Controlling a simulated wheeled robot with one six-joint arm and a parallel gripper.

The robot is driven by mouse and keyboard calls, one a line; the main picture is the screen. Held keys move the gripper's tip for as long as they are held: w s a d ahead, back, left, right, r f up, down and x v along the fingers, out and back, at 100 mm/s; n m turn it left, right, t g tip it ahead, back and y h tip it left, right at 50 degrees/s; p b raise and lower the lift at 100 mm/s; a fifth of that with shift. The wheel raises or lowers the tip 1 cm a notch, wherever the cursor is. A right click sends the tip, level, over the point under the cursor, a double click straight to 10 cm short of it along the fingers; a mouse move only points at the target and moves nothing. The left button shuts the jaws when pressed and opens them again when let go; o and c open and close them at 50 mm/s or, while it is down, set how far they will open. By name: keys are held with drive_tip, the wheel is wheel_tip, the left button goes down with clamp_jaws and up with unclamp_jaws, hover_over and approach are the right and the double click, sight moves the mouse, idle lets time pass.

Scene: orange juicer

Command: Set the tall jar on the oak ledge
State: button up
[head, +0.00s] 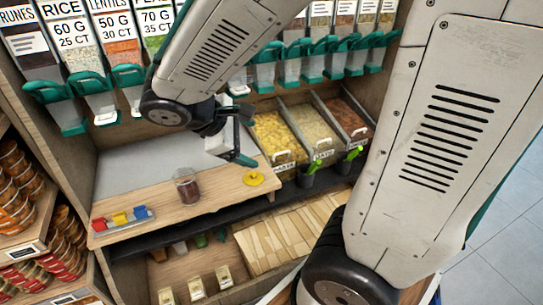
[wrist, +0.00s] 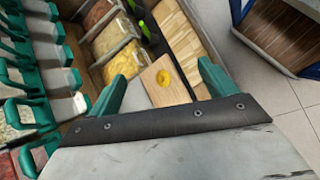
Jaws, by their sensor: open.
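A clear glass jar with dark brown contents (head: 187,188) stands upright on a light wooden ledge (head: 220,193) under the dispensers. It is the only such jar I see; I cannot tell whether it is the tall one. The ledge also shows in the wrist view (wrist: 168,95), but the jar does not. My gripper (head: 238,157) is above the ledge, to the right of the jar and apart from it. In the wrist view my gripper (wrist: 165,88) has its teal fingers spread, with nothing held between them.
A yellow round piece (head: 254,178) lies on the ledge near my gripper. Red, blue and yellow blocks (head: 122,217) sit at its left end. Open food bins (head: 275,138) stand behind right. Dispensers (head: 108,80) hang above. Cans (head: 12,200) fill the left shelves.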

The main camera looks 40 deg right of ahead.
drive_tip(key=s+a+r+m+y, duration=0.2)
drive_tip(key=s+m+y, duration=0.2)
drive_tip(key=s, duration=0.2)
drive_tip(key=s+a+r+m+t+y, duration=0.1)
drive_tip(key=s+a+r+m+y, duration=0.1)
drive_tip(key=s, duration=0.5)
drive_tip(key=r+m+y, duration=0.1)
drive_tip(key=m+y, duration=0.1)
drive_tip(key=m, duration=0.1)
drive_tip(key=shift+a+r+t, duration=0.3)
drive_tip(key=shift+r, duration=0.05)
drive_tip(key=shift+s+d, duration=0.1)
